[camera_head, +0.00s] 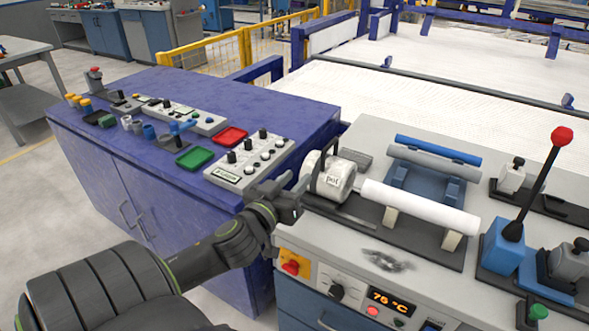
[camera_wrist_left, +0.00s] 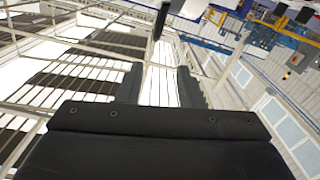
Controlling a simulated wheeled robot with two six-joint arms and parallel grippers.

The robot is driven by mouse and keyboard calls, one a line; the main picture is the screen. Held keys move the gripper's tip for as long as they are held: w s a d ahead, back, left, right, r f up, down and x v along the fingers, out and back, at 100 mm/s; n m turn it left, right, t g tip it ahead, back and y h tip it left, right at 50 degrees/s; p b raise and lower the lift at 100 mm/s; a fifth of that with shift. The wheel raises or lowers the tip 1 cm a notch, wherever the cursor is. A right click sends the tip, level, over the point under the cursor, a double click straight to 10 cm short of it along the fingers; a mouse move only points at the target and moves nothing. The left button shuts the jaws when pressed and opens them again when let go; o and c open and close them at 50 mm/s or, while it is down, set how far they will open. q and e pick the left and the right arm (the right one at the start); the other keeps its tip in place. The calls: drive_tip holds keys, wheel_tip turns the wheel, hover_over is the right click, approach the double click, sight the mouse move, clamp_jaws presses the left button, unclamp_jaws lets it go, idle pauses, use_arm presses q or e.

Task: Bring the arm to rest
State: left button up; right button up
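My left gripper (camera_head: 288,194) is held over the front left corner of the grey machine, just left of the white-and-grey cylinder (camera_head: 335,178). In the left wrist view its two fingers (camera_wrist_left: 160,88) stand apart with nothing between them. A white pipe (camera_head: 420,207) lies on two beige supports on the machine top, to the right of the gripper and apart from it. A blue pipe (camera_head: 438,149) lies behind it at a blue-grey rack (camera_head: 400,177). My right gripper is not in view.
A blue cabinet (camera_head: 170,190) at left carries switches, a red tray (camera_head: 230,136) and a green tray (camera_head: 195,158). A tall lever with a red knob (camera_head: 562,136) stands at right. The left wrist view shows mostly roof frames and windows.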

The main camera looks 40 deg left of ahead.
use_arm(q)
drive_tip(key=s+d+f+g+y, duration=0.1)
drive_tip(key=s+f+g, duration=0.8)
drive_tip(key=f, duration=0.5)
drive_tip(key=s+d+f+m+g+h, duration=0.45)
drive_tip(key=s+d+f, duration=0.4)
drive_tip(key=s, duration=0.35)
wheel_tip(320, 180, down, 23)
drive_tip(key=a+g+p, duration=0.1)
drive_tip(key=a+g, duration=0.1)
drive_tip(key=s+d+f+p, duration=0.1)
drive_tip(key=s+f, duration=1.4)
drive_tip(key=shift+s+d+f+g, duration=0.15)
drive_tip(key=shift+g, duration=0.2)
